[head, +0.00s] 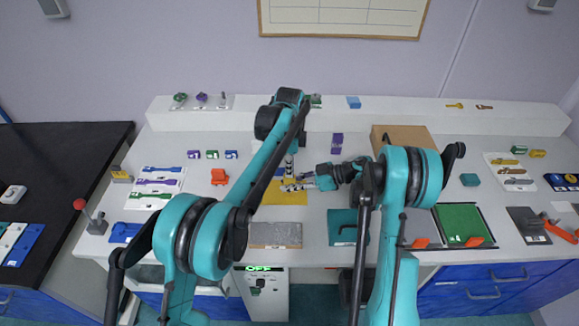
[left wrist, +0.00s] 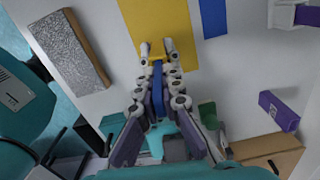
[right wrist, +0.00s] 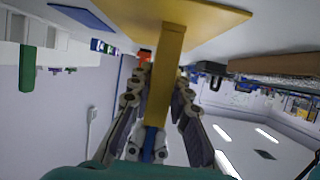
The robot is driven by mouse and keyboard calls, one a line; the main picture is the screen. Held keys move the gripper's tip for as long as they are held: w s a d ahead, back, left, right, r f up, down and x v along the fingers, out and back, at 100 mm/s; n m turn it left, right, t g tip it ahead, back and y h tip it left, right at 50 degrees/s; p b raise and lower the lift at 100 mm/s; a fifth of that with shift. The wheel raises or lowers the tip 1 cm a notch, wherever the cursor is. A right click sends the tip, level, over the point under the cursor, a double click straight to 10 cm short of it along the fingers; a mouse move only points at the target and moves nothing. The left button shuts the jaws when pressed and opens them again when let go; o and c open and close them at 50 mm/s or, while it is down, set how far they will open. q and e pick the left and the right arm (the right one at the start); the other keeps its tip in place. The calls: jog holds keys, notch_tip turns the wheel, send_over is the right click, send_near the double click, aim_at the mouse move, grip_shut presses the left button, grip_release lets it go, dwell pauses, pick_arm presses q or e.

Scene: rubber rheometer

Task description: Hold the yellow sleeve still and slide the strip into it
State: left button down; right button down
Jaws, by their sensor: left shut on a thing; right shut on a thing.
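The yellow sleeve (right wrist: 165,75) is a long narrow piece between the fingers of my right gripper (right wrist: 160,88), which comes in level from the right in the head view (head: 300,186). My left gripper (head: 289,168) points down from above and is shut on the blue strip (left wrist: 158,90). The strip runs in line with the sleeve and its end meets the sleeve's mouth (left wrist: 156,58). The strip also shows in the right wrist view (right wrist: 150,143). How much of it lies inside the sleeve is hidden. Both pieces are over the yellow mat (head: 292,198).
A grey speckled slab (head: 275,235) lies near the front edge. A purple block (head: 337,140) and a brown box (head: 402,133) stand behind and right. A green mat (head: 460,222) is at the front right. A white card with tools (head: 155,187) lies at left.

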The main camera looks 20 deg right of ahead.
pick_arm(q)
jog(key=shift+f, duration=0.3)
jog(key=c, duration=1.6)
grip_release()
notch_tip(320, 180, up, 12)
jog(key=shift+f, duration=0.1)
pick_arm(e)
jog(key=c, duration=1.3)
grip_release()
jog(key=shift+c, duration=0.2)
